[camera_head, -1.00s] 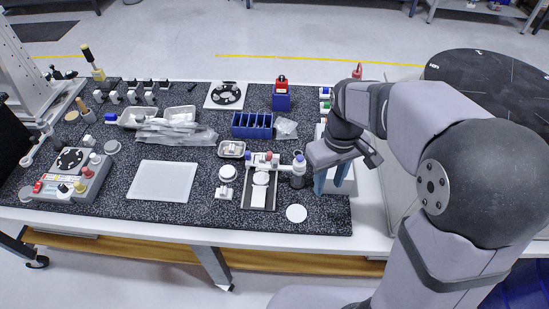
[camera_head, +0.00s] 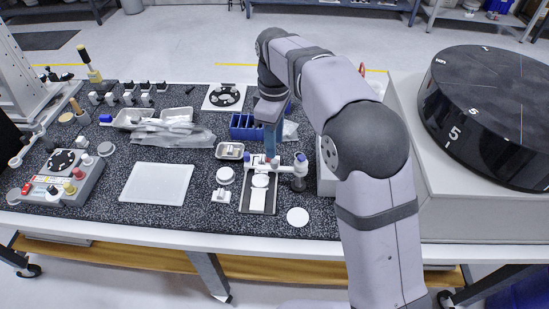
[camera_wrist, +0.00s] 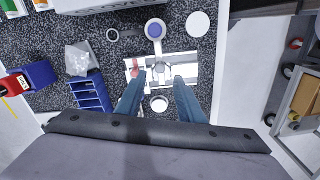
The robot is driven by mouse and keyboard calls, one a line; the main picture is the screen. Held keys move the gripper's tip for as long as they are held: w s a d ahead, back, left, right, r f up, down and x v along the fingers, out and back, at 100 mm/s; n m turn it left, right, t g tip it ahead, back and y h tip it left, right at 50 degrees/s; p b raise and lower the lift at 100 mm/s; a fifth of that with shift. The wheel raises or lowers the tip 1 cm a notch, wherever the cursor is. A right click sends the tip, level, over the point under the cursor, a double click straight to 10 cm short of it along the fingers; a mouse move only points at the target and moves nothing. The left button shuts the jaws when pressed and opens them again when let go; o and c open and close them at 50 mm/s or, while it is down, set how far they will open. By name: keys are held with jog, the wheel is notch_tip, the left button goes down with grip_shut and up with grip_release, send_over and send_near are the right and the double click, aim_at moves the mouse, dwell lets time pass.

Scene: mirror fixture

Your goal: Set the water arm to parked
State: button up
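The fixture stands right of centre on the dark mat; its tray (camera_head: 257,201) has a dark surface with a white plate. A white crossbar with small blue and red knobs spans its back end, and a blue-capped post (camera_head: 300,161) stands at its right. I cannot tell for sure which part is the water arm. The wrist view shows the white fixture base (camera_wrist: 178,69), the blue-capped post (camera_wrist: 155,29) and a red knob (camera_wrist: 134,66). My gripper (camera_wrist: 158,82) is open and empty, its blue fingers apart over the crossbar end. It also shows in the head view (camera_head: 272,148), partly hiding the blue rack.
A blue rack (camera_head: 242,127) and clear bag (camera_wrist: 78,58) lie behind the fixture. A white disc (camera_head: 298,217) lies at its front right, small white parts (camera_head: 222,195) at its left. A black drum (camera_head: 490,115) stands right. The white pad (camera_head: 157,184) lies left.

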aim_at(275, 161)
jog(key=shift+f+p, duration=0.95)
jog(key=shift+f, duration=2.55)
grip_shut()
